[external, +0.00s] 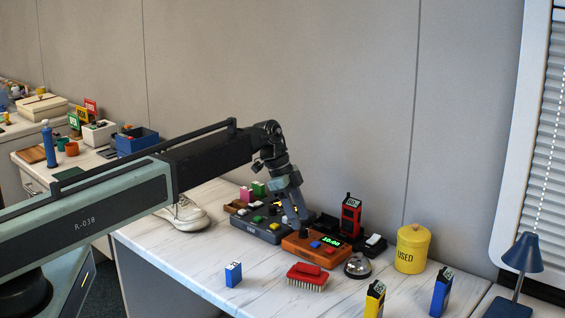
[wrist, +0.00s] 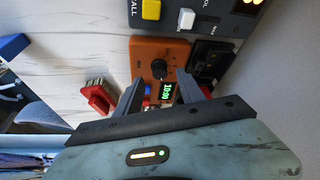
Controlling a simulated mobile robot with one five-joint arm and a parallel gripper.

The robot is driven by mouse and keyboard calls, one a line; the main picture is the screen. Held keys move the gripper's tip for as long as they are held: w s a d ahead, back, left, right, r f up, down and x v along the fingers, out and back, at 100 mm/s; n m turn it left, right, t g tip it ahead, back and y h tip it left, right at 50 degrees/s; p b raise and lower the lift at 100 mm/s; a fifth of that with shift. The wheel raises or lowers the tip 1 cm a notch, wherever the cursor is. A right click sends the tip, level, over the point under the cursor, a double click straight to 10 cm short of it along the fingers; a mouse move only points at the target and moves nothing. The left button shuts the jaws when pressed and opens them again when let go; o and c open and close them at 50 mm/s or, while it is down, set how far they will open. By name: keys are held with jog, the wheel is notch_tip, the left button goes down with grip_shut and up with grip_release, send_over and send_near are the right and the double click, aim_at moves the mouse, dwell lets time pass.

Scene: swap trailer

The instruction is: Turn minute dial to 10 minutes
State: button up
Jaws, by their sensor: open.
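The orange timer box (external: 297,248) stands on the marble-patterned desk under my gripper. In the wrist view the box (wrist: 146,50) carries a black round dial (wrist: 159,69) and a small lit green display (wrist: 167,93). The display's digits look like 10:00, small and turned sideways. My gripper (external: 300,224) points down over the box. In the wrist view its two fingers (wrist: 160,76) are open, apart on either side of the dial. I cannot tell whether either finger touches it.
A dark control panel (external: 258,229) with coloured buttons stands left of the box. A red brush (external: 307,279) and a silver bell (external: 358,266) lie in front and to the right. A red device (external: 351,215) and a yellow canister (external: 412,249) stand behind right. The desk's front left is mostly clear.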

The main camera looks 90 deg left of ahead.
jog(key=p+v, duration=0.3)
jog(key=v, duration=0.2)
jog(key=shift+d, duration=0.1)
jog(key=w+d+f+n+g, duration=0.1)
jog(key=w+d, duration=0.1)
jog(key=d, duration=1.1)
jog(key=w+d+n+g, duration=0.1)
jog(key=w+d, duration=0.1)
jog(key=d, duration=1.1)
jog(key=s+d+n+g+y, duration=0.1)
jog(key=s+d, duration=0.3)
jog(key=d, duration=0.9)
jog(key=s+d+n+g+y, duration=0.1)
jog(key=s+d+n, duration=0.1)
jog(key=d, duration=1.2)
jog(key=shift+s+f, duration=0.45)
jog(key=shift+s, duration=0.45)
